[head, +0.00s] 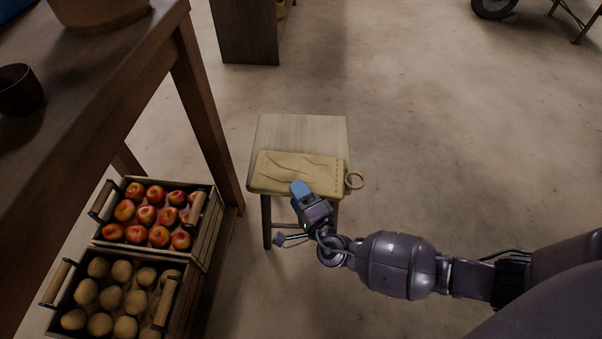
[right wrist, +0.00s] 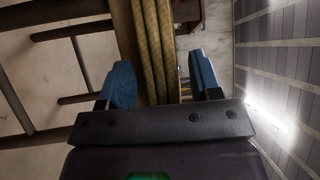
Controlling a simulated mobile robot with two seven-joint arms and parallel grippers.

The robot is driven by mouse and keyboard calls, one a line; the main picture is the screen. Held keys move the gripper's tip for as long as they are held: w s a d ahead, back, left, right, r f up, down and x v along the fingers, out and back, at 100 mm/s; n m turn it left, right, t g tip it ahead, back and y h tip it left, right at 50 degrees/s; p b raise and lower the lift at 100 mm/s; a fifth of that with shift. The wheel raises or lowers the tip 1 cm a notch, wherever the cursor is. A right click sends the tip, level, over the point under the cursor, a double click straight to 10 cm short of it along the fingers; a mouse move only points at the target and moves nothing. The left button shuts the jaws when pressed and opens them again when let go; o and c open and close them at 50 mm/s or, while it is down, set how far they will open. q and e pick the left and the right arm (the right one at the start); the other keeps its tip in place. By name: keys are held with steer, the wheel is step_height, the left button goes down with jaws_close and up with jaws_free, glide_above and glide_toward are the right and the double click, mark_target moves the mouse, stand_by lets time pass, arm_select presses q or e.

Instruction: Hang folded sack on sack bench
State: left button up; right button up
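The folded sack (head: 290,172) is tan and lies flat on a small pale wooden stool (head: 300,130). My right gripper (head: 301,190) is at the sack's near edge in the head view. In the right wrist view its two blue fingers stand apart (right wrist: 163,80), with the sack's folded layers (right wrist: 152,45) showing between them. A gap shows between the layers and the right finger; contact with the left finger is unclear. My left gripper is not in view. I cannot identify a sack bench for certain.
A crate of apples (head: 155,245) and a crate of potatoes (head: 180,315) stand at the lower left. A wooden table (head: 100,70) rises at the left with a dark cup (head: 20,90) on it. A dark cabinet (head: 245,35) stands behind. Floor at right is open.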

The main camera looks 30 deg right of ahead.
steer(key=c, duration=0.9)
steer(key=shift+c, duration=0.2)
steer(key=shift+r, duration=0.1)
steer(key=shift+r, duration=0.2)
arm_select(q)
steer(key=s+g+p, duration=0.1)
steer(key=p, duration=0.4)
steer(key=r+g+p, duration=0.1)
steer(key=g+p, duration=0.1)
steer(key=p, duration=0.4)
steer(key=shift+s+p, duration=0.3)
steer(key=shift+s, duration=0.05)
arm_select(e)
step_height(320, 180, up, 20)
steer(key=shift+f, duration=0.3)
